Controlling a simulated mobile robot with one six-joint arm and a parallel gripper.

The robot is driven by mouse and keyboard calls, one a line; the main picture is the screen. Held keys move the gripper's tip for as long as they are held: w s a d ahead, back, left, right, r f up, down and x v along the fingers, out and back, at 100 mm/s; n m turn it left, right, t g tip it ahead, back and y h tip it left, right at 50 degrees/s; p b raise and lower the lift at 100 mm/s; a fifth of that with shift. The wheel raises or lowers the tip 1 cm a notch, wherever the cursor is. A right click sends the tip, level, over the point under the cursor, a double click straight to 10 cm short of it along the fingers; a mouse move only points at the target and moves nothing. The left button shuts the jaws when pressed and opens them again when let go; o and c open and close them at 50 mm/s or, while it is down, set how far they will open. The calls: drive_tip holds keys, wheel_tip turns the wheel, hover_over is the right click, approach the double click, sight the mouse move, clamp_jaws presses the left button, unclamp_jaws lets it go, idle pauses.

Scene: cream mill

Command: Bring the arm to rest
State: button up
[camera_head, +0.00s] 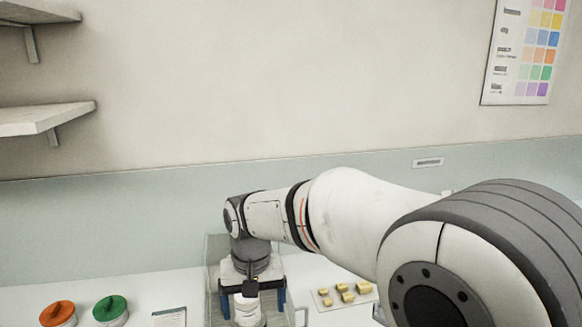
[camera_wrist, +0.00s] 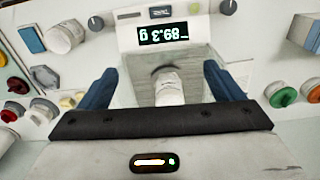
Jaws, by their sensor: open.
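My arm reaches in from the right in the head view. My gripper (camera_head: 252,300) points down within a clear-walled weighing enclosure (camera_head: 213,258). Its blue fingers are open, one on each side of a white jar (camera_head: 247,315). The wrist view shows my gripper (camera_wrist: 160,72) the same way, with the white jar (camera_wrist: 168,88) between the spread fingers. I cannot tell whether the fingers touch it. A balance display (camera_wrist: 163,33) beyond the jar shows digits that look like -89.3 g. The jar's lower part is hidden in the head view.
An orange-lidded jar (camera_head: 57,313) and a green-lidded jar (camera_head: 110,309) stand at the left, near a small card (camera_head: 170,317). A tray (camera_head: 322,303) of several yellow pieces lies right of the enclosure. Shelves (camera_head: 45,118) are on the wall at upper left.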

drive_tip(key=s+d+f+m+t+b, duration=0.1)
drive_tip(key=s+d+f+b, duration=0.3)
drive_tip(key=s+d, duration=0.3)
drive_tip(key=s+d+f+m+t+b, duration=0.1)
drive_tip(key=s+d+f+b, duration=0.3)
drive_tip(key=d, duration=1.1)
drive_tip(key=s, duration=0.3)
drive_tip(key=shift+d+f+t, duration=0.2)
drive_tip(key=shift+t, duration=0.2)
